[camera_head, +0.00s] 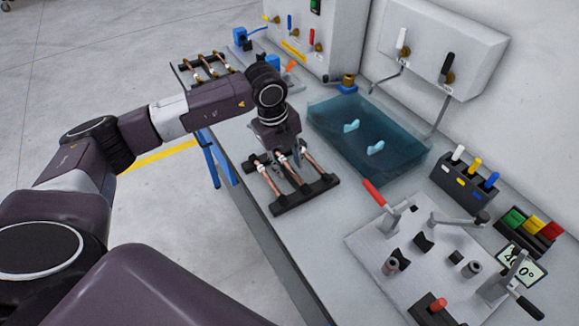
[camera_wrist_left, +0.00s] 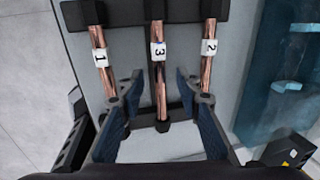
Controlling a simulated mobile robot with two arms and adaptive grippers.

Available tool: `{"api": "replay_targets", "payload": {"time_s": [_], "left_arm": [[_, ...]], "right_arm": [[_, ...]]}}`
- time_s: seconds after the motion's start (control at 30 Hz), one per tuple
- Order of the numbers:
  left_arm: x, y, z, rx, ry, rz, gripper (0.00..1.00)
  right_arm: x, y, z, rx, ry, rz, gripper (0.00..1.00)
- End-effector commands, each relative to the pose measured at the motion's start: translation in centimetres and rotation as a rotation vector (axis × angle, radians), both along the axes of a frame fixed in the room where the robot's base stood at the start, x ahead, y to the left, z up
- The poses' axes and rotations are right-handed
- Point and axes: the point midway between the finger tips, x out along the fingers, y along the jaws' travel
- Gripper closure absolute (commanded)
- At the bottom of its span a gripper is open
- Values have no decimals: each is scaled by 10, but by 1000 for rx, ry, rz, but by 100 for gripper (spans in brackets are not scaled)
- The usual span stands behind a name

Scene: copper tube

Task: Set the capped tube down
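Three copper tubes lie side by side on a black rack (camera_head: 322,188) on the bench. In the left wrist view they carry white labels: tube 1 (camera_wrist_left: 98,46), tube 3 (camera_wrist_left: 159,80) in the middle and tube 2 (camera_wrist_left: 208,68). The near end of tube 3 shows a dark piece like a cap (camera_wrist_left: 162,126). My left gripper (camera_head: 288,158) is over the far part of the rack. In the wrist view its fingers (camera_wrist_left: 160,88) are spread on both sides of tube 3, with gaps visible. My right gripper is not in view.
A blue translucent tray (camera_head: 330,125) with two light-blue pieces is right of the rack. A fixture plate (camera_head: 365,240) with a red-handled clamp is at front right. Another tube rack (camera_head: 207,68) is behind my arm. Colored-handled blocks stand along the wall.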

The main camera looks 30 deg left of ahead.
Motion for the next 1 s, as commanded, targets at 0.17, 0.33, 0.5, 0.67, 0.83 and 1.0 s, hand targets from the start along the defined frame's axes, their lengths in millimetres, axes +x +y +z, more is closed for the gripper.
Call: {"api": "replay_targets", "payload": {"time_s": [0.17, 0.33, 0.5, 0.67, 0.83, 1.0], "left_arm": [[0, 0, 1, -1, -1, 0, 86], [0, 0, 1, -1, -1, 0, 100], [0, 0, 1, 0, -1, 0, 100], [0, 0, 2, 0, -1, 0, 100], [2, 0, 10, 0, -4, 0, 100], [1, 0, 32, 0, -6, 0, 100]], "right_arm": [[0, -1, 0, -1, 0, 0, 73], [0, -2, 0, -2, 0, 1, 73], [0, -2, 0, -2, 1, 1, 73], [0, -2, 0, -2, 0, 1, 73], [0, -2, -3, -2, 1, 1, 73], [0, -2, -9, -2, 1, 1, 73]]}}
